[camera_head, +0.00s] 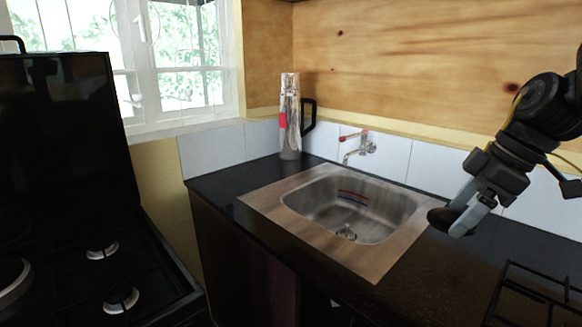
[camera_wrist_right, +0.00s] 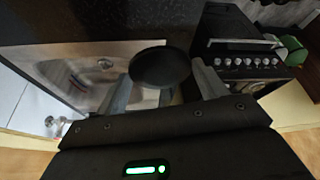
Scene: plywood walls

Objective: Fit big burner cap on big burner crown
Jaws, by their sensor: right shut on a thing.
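My right gripper (camera_head: 456,222) is shut on the big burner cap (camera_head: 438,217), a dark round disc, and holds it above the right end of the counter, to the right of the sink. In the right wrist view the cap (camera_wrist_right: 160,67) sits between the two fingers of the gripper (camera_wrist_right: 163,88). A large burner crown (camera_head: 12,277), probably the big one, is on the black stove (camera_head: 165,270) and is cut off by the left edge of the head view. It is far left of the cap. My left gripper is not in view.
Two smaller burners (camera_head: 121,299) (camera_head: 102,250) sit on the stove. A steel sink (camera_head: 345,205) with a wall tap (camera_head: 358,147) lies between stove and gripper. A tall silver flask (camera_head: 290,115) stands behind it. A black rack (camera_head: 540,300) is at lower right.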

